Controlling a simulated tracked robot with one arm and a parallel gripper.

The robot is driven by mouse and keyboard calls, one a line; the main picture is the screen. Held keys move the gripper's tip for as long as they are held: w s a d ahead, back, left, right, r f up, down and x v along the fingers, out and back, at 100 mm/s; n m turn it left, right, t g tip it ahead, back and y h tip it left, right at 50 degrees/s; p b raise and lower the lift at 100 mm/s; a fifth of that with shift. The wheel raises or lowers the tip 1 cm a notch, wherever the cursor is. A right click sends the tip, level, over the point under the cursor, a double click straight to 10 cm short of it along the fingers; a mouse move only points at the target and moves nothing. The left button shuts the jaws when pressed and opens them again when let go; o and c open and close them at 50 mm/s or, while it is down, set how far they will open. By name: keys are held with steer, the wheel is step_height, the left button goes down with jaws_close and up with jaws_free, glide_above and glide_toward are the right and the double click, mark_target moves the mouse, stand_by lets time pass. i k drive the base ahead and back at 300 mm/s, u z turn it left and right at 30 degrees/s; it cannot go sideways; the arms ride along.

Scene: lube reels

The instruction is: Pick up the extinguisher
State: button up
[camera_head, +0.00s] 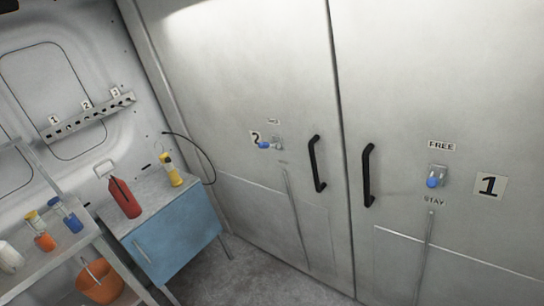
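The red extinguisher (125,198) stands on the grey top of a small blue cabinet (178,240), left of centre. My gripper does not show in this view.
A yellow device (174,176) with a black cable stands right of the extinguisher. A shelf unit (75,246) at left carries several bottles and an orange bucket (99,282). Grey double doors (295,75) with black handles fill the right. Grey floor (262,278) shows before the doors.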

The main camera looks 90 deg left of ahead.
mark_target(119, 189)
steer(key=u, duration=1.55)
steer(key=i, duration=0.15)
steer(key=u, duration=2.3)
steer(key=k, duration=0.8)
steer(key=u, duration=0.2)
steer(key=i, duration=0.8)
steer(key=z, duration=0.05)
